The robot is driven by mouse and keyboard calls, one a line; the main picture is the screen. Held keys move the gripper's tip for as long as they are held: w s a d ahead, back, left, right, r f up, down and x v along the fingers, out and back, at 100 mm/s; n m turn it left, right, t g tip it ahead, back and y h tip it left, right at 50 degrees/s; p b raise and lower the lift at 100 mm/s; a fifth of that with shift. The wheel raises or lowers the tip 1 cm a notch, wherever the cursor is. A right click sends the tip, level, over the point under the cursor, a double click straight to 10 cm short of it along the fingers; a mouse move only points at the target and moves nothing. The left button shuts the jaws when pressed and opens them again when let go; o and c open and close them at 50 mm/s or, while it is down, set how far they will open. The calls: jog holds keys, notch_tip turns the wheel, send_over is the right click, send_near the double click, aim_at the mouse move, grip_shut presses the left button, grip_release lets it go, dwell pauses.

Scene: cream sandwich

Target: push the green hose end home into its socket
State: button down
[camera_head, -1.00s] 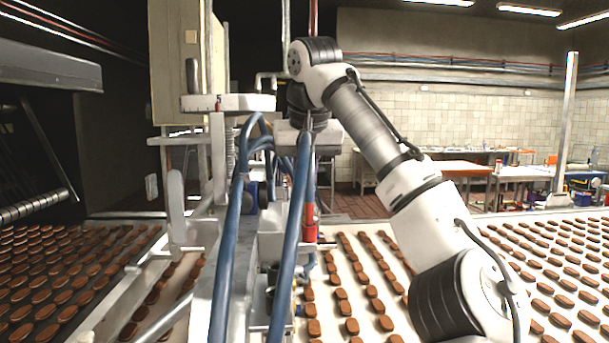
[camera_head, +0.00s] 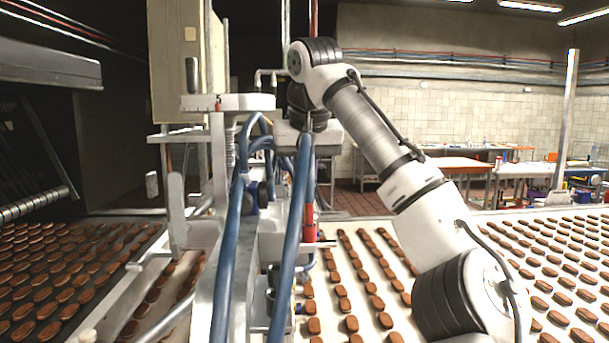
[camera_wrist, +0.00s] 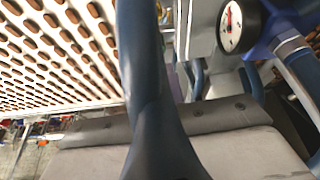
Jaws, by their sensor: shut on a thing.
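My gripper (camera_head: 307,143) is at the machine's hoses, just below my wrist in the head view. Its fingertips are hidden behind the hoses and my wrist. In the wrist view a thick dark blue hose (camera_wrist: 150,95) runs close to the camera from top to bottom, in front of my gripper's grey body (camera_wrist: 225,150). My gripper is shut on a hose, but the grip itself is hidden. No clearly green end shows, and I cannot make out the socket or how far the end is in it.
Thick blue hoses (camera_head: 293,235) hang in front of the machine. A round white dial gauge (camera_wrist: 231,27) sits close on the right in the wrist view. Conveyor belts (camera_head: 405,265) with rows of brown biscuits run on both sides. A red pipe (camera_head: 310,218) stands beside the hoses.

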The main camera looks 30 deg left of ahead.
jog(key=shift+f, duration=0.25)
jog(key=shift+f+b, duration=0.3)
jog(key=shift+f, duration=0.05)
jog(key=shift+f+b, duration=0.4)
jog(key=shift+f, duration=0.3)
jog(key=shift+r, duration=0.15)
jog(key=shift+r+p, duration=0.75)
jog(key=shift+p, duration=0.45)
jog(key=shift+p, duration=0.65)
dwell(0.4)
jog(key=shift+f+b, duration=0.6)
jog(key=shift+f, duration=0.3)
dwell(0.5)
jog(key=c, duration=1.4)
grip_release()
jog(key=shift+c, duration=0.2)
